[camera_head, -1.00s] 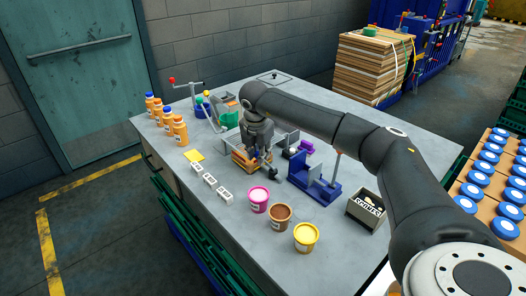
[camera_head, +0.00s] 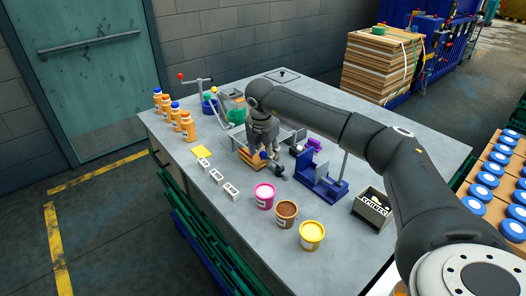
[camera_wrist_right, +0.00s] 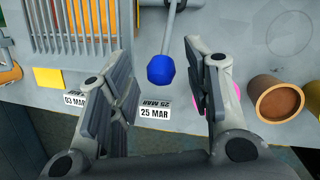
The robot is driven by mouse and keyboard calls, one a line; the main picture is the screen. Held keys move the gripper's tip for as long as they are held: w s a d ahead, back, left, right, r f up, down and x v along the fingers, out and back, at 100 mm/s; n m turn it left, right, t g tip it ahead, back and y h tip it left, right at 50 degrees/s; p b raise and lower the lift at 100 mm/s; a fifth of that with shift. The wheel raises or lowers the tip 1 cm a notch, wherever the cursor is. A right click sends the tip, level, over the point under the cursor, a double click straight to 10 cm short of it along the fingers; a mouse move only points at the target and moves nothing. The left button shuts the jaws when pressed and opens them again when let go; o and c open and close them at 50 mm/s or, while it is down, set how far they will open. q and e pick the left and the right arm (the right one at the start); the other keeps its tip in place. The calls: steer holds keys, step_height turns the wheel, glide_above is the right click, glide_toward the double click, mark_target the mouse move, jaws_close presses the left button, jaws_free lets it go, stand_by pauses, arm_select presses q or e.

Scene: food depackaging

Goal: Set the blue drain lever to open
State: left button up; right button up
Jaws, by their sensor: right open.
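The blue drain lever shows in the right wrist view as a blue ball knob (camera_wrist_right: 161,69) on a grey rod that runs up out of the picture. My right gripper (camera_wrist_right: 160,92) is open, with its two fingers on either side of the knob and a gap to each. In the head view the right gripper (camera_head: 264,150) points down over the middle of the table, and the small blue knob (camera_head: 263,155) shows by its fingers. My left gripper is not in view.
White date blocks (camera_head: 216,176) and pink, brown and yellow tubs (camera_head: 312,236) stand along the near side. A blue stand (camera_head: 322,186) is right of the gripper.

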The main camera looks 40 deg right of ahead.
steer(key=shift+r, duration=0.1)
steer(key=v, duration=1.2)
